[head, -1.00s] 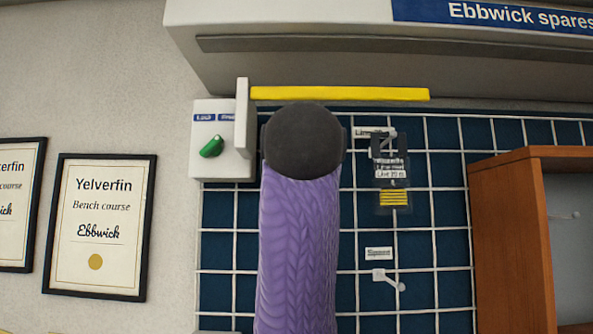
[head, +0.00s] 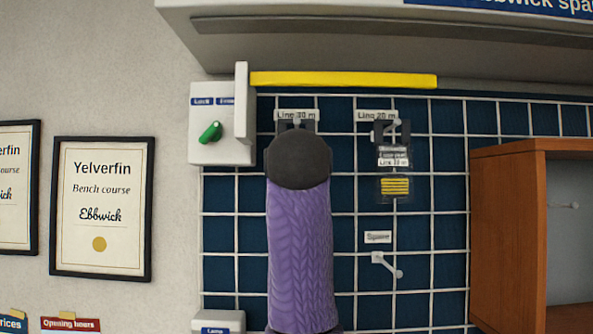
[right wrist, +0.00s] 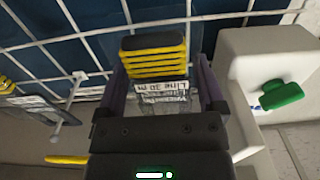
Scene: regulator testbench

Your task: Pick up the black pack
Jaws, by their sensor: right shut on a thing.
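The black pack (right wrist: 153,60) is in the right wrist view, a clear packet with a black end, black and yellow bands and an upside-down "Line 30 m" label. My right gripper (right wrist: 161,92) is shut on it, one finger on each side. In the head view my right arm with its purple sleeve covers most of the pack and the gripper, just below the "Line 30 m" tag (head: 297,115). I cannot tell whether the pack is still on its hook. My left gripper is out of view.
A similar pack (head: 394,187) hangs on the white grid (head: 433,230) under "Line 20 m". An empty hook (head: 388,266) is below it. Left is a white box with a green knob (head: 211,132). A yellow strip (head: 343,80) runs above, a wooden cabinet (head: 507,240) stands right.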

